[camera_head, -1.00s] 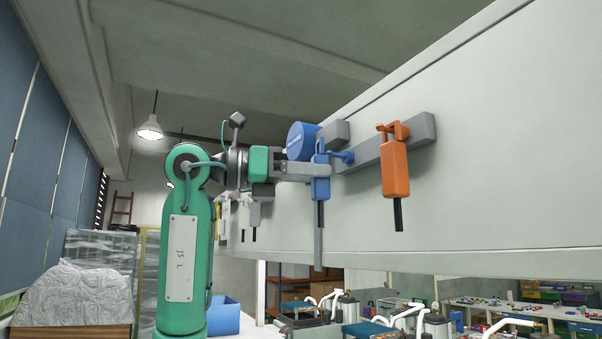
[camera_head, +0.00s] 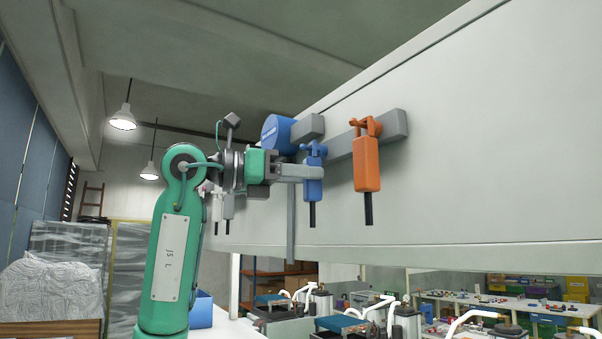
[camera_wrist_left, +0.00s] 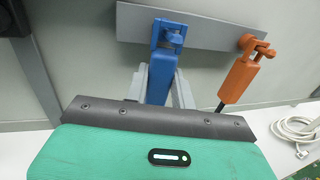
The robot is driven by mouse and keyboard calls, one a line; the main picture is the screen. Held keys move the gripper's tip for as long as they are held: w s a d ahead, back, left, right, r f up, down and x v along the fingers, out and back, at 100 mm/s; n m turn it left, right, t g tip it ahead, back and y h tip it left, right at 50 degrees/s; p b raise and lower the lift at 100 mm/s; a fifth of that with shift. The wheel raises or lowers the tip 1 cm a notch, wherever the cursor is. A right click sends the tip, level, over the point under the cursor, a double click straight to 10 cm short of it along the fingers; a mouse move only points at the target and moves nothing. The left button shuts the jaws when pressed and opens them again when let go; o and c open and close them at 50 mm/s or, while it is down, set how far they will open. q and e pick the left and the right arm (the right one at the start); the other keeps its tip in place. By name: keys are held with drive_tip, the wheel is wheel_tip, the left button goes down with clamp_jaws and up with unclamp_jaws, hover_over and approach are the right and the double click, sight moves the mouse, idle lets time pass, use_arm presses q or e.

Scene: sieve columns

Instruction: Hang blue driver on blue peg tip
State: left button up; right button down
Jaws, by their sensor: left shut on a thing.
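The blue driver (camera_head: 313,185) hangs upright with its dark shaft down, in front of the wall panel. My left gripper (camera_head: 306,172) is shut on its body; in the left wrist view the fingers (camera_wrist_left: 160,88) stand either side of the blue driver (camera_wrist_left: 160,78). Its forked blue top (camera_head: 314,150) is at the grey rail (camera_head: 352,147). The blue peg tip (camera_wrist_left: 173,38) appears at the fork in the left wrist view, close to it or inside it; I cannot tell whether it bears the driver. My right gripper is out of view.
An orange driver (camera_head: 367,165) hangs on an orange peg just right on the same rail. A blue cylinder (camera_head: 277,134) is on the wall left of the rail. Pale tools (camera_head: 222,206) hang further back. Benches with equipment stand below right.

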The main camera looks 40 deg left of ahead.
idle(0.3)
use_arm(q)
drive_tip(key=o, duration=1.1)
drive_tip(key=shift+s, duration=0.1)
drive_tip(key=b+v, duration=0.3)
drive_tip(key=v, duration=1)
drive_tip(key=shift+s+a+b, duration=0.25)
drive_tip(key=shift+b, duration=0.05)
drive_tip(key=shift+f, duration=0.1)
